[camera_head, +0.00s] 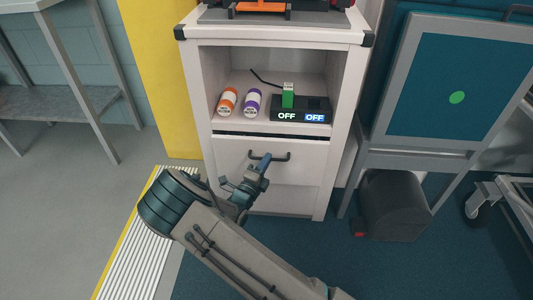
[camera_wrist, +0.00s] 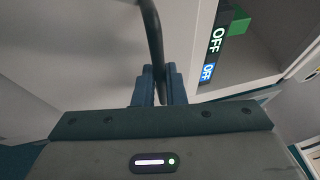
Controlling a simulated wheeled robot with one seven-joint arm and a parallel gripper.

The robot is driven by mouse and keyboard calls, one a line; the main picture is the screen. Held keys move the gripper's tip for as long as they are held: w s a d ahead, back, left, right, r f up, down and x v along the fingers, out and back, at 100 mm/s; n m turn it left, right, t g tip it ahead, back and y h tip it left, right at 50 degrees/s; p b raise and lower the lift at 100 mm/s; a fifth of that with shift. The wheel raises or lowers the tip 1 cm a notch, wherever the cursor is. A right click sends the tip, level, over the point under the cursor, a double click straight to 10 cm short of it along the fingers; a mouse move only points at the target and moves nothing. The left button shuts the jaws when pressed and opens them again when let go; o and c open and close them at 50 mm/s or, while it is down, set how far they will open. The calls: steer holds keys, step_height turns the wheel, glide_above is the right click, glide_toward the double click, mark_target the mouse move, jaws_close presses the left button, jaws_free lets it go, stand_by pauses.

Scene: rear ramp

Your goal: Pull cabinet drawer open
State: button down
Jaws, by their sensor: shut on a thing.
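The white cabinet (camera_head: 198,100) stands in the middle of the head view. Its drawer front (camera_head: 300,175) is below an open shelf and has a dark bar handle (camera_head: 286,156). A narrow dark gap runs along the drawer's top edge; I cannot tell how far out the drawer is. My gripper (camera_head: 263,163) is at the left part of the handle, with my arm coming from below. In the wrist view, the blue fingers of my gripper (camera_wrist: 161,84) are shut around the dark handle (camera_wrist: 152,40). The fingers cover part of it.
On the shelf are an orange-topped can (camera_head: 228,101), a purple-topped can (camera_head: 252,102) and a black box (camera_head: 302,110) with "OFF" displays and a green block. A dark bin (camera_head: 393,205) stands right of the cabinet. A striped ramp strip (camera_head: 135,255) lies at the left.

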steer(key=s+p, duration=0.9)
steer(key=s, duration=1.4)
steer(key=shift+a, duration=0.4)
steer(key=c, duration=1.5)
jaws_free()
steer(key=p+v, duration=0.1)
steer(key=v, duration=1.3)
steer(key=shift+p, duration=0.3)
steer(key=shift+r, duration=0.1)
